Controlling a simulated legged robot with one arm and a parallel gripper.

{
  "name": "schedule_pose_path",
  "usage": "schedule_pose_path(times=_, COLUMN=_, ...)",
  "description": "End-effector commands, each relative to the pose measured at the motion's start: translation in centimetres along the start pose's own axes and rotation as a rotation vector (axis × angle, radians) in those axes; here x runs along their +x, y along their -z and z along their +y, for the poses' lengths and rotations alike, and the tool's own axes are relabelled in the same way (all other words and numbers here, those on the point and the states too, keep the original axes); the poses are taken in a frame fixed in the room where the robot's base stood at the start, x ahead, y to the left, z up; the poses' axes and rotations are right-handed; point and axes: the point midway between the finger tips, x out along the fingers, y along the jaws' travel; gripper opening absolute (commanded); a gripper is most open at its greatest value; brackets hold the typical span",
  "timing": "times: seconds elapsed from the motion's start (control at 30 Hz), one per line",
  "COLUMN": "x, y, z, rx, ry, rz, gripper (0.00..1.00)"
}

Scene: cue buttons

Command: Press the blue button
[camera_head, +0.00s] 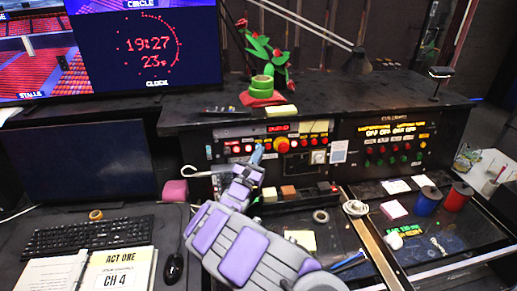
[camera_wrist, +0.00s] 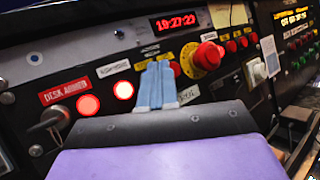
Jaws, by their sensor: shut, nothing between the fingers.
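My gripper (camera_head: 257,156) is shut, with its light blue fingers close together and empty in front of the control panel. In the wrist view the fingers (camera_wrist: 157,86) point up at the panel, just right of two lit red buttons (camera_wrist: 123,90). They cover part of the button row. I cannot clearly make out a blue button in either view. A small bluish round spot (camera_wrist: 33,57) shows at the panel's upper left in the wrist view, too small to identify. Whether the fingertips touch the panel cannot be told.
A large red emergency knob on a yellow base (camera_wrist: 206,57) is right of the fingers. The red clock display (camera_wrist: 168,22) is above. A second panel (camera_head: 390,140) with red and green buttons stands at right. A blue spool (camera_head: 428,200) and keyboard (camera_head: 88,236) lie on the desk.

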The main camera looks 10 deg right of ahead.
Motion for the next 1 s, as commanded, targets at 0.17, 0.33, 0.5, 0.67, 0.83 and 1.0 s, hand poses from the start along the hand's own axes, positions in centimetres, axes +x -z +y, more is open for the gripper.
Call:
schedule_pose_path(times=0.17, x=-0.01, y=0.00, z=0.00, rx=0.000, ry=0.000, rz=0.000, gripper=0.00)
schedule_pose_path(times=0.33, x=0.06, y=0.05, z=0.05, rx=0.001, ry=0.000, rz=0.000, gripper=0.00)
schedule_pose_path(times=0.5, x=0.18, y=0.15, z=0.17, rx=0.002, ry=0.000, rz=0.000, gripper=0.00)
schedule_pose_path(times=0.67, x=0.31, y=0.22, z=0.27, rx=0.003, ry=0.000, rz=0.000, gripper=0.00)
schedule_pose_path(times=0.83, x=0.50, y=0.33, z=0.37, rx=0.003, ry=0.000, rz=0.000, gripper=0.00)
schedule_pose_path(times=1.0, x=0.73, y=0.46, z=0.48, rx=0.002, ry=0.000, rz=-0.001, gripper=0.00)
